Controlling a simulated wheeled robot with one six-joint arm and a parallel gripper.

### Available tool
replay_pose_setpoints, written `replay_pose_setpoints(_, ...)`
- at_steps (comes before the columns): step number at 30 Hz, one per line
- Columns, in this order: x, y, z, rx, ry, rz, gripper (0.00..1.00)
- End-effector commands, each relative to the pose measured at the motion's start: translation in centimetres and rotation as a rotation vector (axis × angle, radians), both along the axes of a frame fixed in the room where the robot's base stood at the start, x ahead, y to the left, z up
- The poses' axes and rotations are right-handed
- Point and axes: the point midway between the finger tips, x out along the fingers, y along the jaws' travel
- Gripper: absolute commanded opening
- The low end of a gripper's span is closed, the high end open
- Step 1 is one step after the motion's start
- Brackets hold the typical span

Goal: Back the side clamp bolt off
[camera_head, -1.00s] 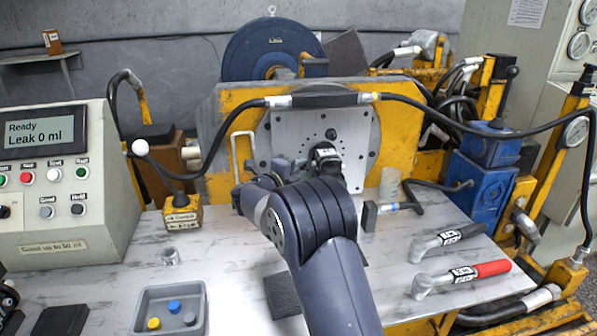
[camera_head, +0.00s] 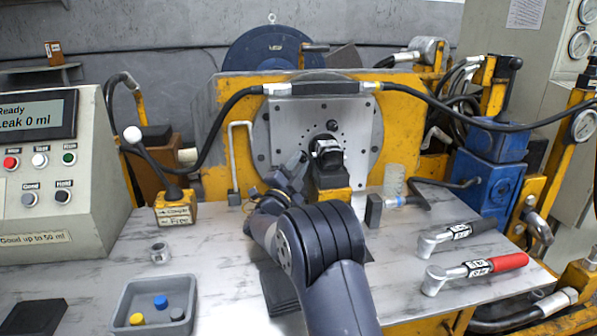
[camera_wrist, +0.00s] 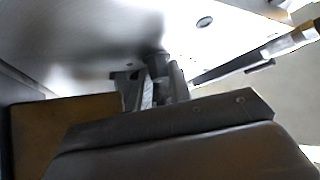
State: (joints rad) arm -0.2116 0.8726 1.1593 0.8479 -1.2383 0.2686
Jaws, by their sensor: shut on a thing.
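The dark motor (camera_head: 328,152) sits in front of the pale steel plate (camera_head: 362,130), above a yellow-black block (camera_head: 330,190). My gripper (camera_head: 298,165) is at the left side of the motor, low against the plate. In the wrist view its fingers (camera_wrist: 152,90) are closed around a small metallic part, which looks like the side clamp bolt (camera_wrist: 147,95). The bolt is mostly hidden by the fingers, and its thread cannot be seen. In the head view my wrist and forearm hide the near side of the grip.
A lever on a yellow box (camera_head: 176,208) stands left of my arm. A grey tray (camera_head: 165,285) with coloured caps is at the front left. Two torque wrenches (camera_head: 475,267) lie at the right. A black hose (camera_head: 235,110) arches over the motor.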

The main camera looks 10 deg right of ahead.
Motion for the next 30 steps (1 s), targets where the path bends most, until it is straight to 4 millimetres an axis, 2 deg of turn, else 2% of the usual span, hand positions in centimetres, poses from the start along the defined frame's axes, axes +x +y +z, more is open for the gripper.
replay_pose_setpoints(17, 0.01, 0.01, -0.17, -0.033, 0.003, 0.001, 0.0)
replay_pose_setpoints(18, 0.01, 0.01, -0.17, -0.033, 0.003, 0.001, 0.21)
replay_pose_setpoints(25, 0.01, -0.01, -0.12, -0.033, 0.002, 0.001, 0.4)
replay_pose_setpoints(30, 0.0, -0.02, -0.08, -0.033, 0.001, 0.0, 0.41)
